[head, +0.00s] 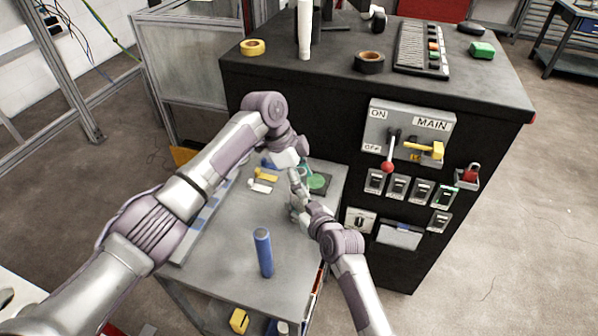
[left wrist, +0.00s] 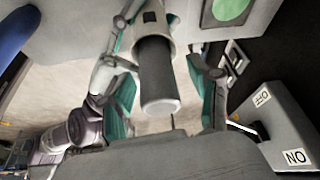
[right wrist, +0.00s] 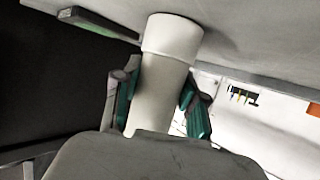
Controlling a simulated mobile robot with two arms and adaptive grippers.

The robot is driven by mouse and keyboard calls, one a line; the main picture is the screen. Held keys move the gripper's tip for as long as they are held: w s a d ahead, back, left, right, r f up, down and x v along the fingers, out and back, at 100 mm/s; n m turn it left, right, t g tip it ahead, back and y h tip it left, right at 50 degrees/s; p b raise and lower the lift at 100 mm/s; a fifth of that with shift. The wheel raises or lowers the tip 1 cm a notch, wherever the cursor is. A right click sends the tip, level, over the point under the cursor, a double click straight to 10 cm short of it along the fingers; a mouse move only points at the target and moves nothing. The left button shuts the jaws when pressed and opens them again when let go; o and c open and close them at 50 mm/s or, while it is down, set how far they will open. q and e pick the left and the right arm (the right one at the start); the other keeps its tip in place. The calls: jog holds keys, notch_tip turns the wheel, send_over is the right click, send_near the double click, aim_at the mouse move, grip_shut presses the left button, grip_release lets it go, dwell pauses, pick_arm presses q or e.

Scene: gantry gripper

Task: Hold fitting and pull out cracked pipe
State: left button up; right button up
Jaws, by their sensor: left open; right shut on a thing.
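In the left wrist view a dark pipe (left wrist: 157,65) with a pale end points toward my left gripper, its other end inside the pale fitting (left wrist: 152,20). My left gripper (left wrist: 163,105) is open, with a teal-padded finger on each side of the pipe and gaps between. In the right wrist view my right gripper (right wrist: 158,103) is shut on the pale fitting (right wrist: 160,80), which has a wider collar at its end. In the head view both grippers meet over the grey bench (head: 215,265); the arms largely hide the fitting and pipe there.
A blue cylinder (head: 263,252) stands upright on the bench. A green disc (head: 318,181) and yellow piece (head: 266,174) lie near the grippers. The black cabinet (head: 300,105) with its switch panel (head: 405,130) and red-knobbed lever (head: 388,165) stands close behind and right.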

aim_at(304, 171)
pick_arm(q)
jog(key=shift+c, duration=0.3)
grip_shut()
jog(key=shift+r, duration=1.55)
pick_arm(e)
jog(key=shift+f, duration=0.1)
pick_arm(q)
jog(key=shift+r, duration=1.5)
jog(key=shift+r, duration=0.2)
jog(key=shift+r, duration=1.3)
